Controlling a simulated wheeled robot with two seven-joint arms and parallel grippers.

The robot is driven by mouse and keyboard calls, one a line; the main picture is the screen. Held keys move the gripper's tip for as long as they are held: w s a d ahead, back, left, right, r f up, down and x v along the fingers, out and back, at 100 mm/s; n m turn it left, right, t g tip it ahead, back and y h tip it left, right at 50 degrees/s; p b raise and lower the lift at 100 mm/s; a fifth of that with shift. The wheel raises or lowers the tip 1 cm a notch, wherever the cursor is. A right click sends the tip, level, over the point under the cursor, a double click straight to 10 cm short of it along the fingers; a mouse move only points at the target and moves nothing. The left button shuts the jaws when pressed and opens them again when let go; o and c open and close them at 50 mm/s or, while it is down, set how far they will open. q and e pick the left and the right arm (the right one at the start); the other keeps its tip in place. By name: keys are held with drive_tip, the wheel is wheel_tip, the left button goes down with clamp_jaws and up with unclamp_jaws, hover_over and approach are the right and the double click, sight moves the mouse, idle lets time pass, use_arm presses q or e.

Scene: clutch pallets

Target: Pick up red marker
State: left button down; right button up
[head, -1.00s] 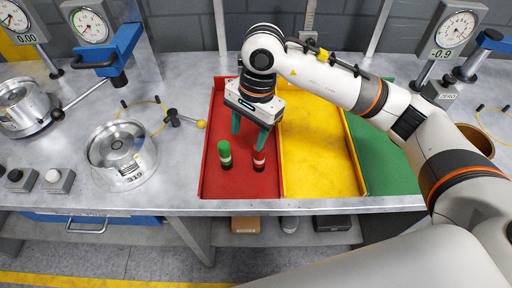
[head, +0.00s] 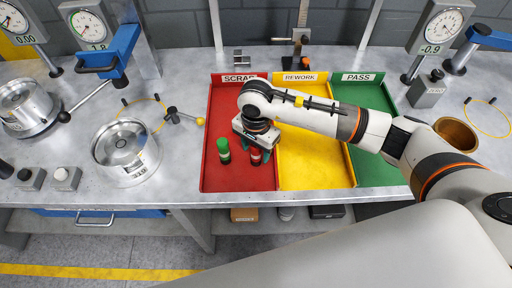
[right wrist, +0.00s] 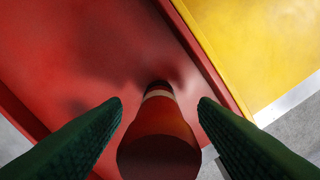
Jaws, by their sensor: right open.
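The red marker (head: 256,156) stands upright in the red SCRAP tray (head: 228,180), near its right wall. My right gripper (head: 257,152) is low over it, with the green fingers on either side of the marker. In the right wrist view the red marker (right wrist: 158,135) lies between the two open fingers (right wrist: 160,108), with a visible gap on each side. A green marker (head: 223,150) stands upright just left of it in the same tray. My left gripper is not in view.
The yellow REWORK tray (head: 315,172) adjoins on the right, then the green PASS tray (head: 377,165); both look empty. A metal clutch part (head: 125,150) sits left of the trays. Dial gauges (head: 88,27) stand behind. A brass cup (head: 455,135) is at the right.

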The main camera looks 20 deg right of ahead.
drive_tip(key=shift+f, duration=0.45)
drive_tip(key=shift+c, duration=0.3)
drive_tip(key=c, duration=1)
drive_tip(key=shift+r, duration=0.1)
